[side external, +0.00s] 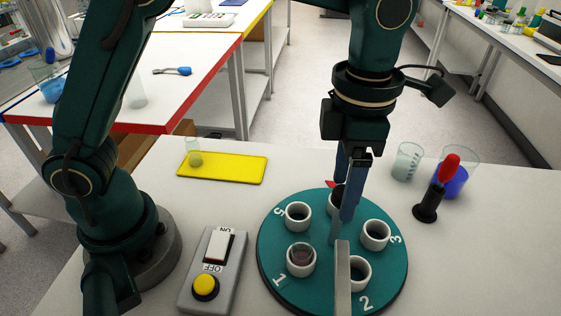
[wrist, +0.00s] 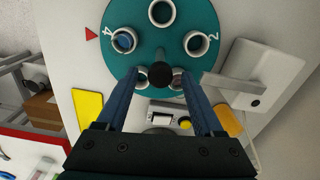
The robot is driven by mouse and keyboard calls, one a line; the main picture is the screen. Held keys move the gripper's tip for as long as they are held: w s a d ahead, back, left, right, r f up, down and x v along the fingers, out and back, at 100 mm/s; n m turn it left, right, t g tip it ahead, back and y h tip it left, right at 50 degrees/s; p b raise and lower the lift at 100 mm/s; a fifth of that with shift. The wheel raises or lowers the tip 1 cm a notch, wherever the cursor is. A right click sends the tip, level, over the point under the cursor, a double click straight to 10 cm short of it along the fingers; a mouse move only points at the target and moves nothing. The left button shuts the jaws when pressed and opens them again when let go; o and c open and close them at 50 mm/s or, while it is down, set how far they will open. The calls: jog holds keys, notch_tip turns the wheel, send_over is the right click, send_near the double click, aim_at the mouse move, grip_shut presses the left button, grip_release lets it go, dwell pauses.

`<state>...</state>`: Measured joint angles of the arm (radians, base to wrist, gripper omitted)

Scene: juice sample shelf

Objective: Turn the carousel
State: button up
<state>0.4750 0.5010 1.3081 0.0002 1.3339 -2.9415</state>
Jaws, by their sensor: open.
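The carousel (side external: 275,232) is a round teal disc with numbered white cups near its rim. The numbers 1, 2, 3 and 5 show in the side view. In the wrist view the carousel (wrist: 135,22) has cup 4 (wrist: 125,40) beside a red triangle (wrist: 92,34). Cup 1 (side external: 301,260) holds something dark red. My gripper (side external: 342,212) points down over the disc, partly hiding the far cup. In the wrist view my gripper (wrist: 160,76) is open, its blue fingers on either side of a dark central knob (wrist: 160,78). Contact cannot be told.
A grey ON/OFF switch box (side external: 213,270) with a yellow button (side external: 206,288) stands left of the disc. A yellow mat (side external: 240,169) lies behind left. Beakers (side external: 407,163) and a red-topped tool (side external: 448,167) stand right.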

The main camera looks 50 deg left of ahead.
jog(key=shift+r, duration=2.4)
jog(key=m, duration=1)
jog(key=shift+f, duration=2.6)
grip_shut()
